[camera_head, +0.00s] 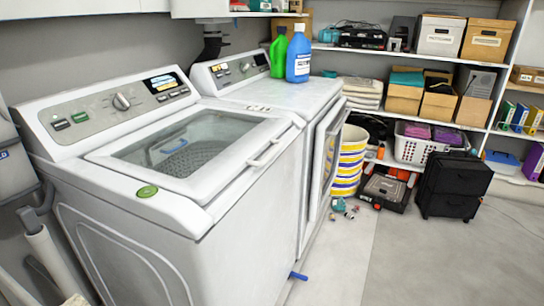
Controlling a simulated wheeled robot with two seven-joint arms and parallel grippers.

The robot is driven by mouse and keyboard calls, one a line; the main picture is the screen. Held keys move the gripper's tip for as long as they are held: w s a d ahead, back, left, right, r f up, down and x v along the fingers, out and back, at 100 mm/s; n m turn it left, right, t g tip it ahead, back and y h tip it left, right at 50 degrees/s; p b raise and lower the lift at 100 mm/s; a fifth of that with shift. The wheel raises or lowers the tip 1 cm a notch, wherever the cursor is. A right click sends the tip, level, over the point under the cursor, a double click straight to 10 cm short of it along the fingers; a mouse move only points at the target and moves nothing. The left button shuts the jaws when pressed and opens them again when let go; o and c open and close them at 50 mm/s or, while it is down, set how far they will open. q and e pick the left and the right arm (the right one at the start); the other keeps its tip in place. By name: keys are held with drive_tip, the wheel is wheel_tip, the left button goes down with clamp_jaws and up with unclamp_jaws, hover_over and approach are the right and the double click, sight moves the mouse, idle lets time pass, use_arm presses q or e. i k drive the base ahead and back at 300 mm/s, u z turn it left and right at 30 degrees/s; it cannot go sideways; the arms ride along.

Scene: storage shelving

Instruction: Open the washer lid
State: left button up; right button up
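The washer (150,240) is a white top-loader at the left front, with a grey control panel (110,108) and a knob along its back. Its lid (190,145) has a glass window and lies shut on top. A perforated drum shows through the glass. A white handle (268,153) runs along the lid's right front edge. A round green sticker (147,191) is at the near corner of the top. Neither of my grippers is in view.
A white dryer (290,100) stands beside the washer, with a green bottle (279,52) and a blue bottle (299,54) on top. A striped bucket (349,160), black drawer unit (454,185) and loaded shelves stand behind. The floor (400,260) at front right is clear.

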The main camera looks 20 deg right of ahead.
sight(202, 186)
drive_tip(key=u, duration=0.05)
drive_tip(key=k, duration=0.95)
drive_tip(key=z, duration=0.9)
drive_tip(key=i, duration=1)
drive_tip(key=u, duration=0.65)
drive_tip(key=i, duration=0.8)
drive_tip(key=u, duration=0.7)
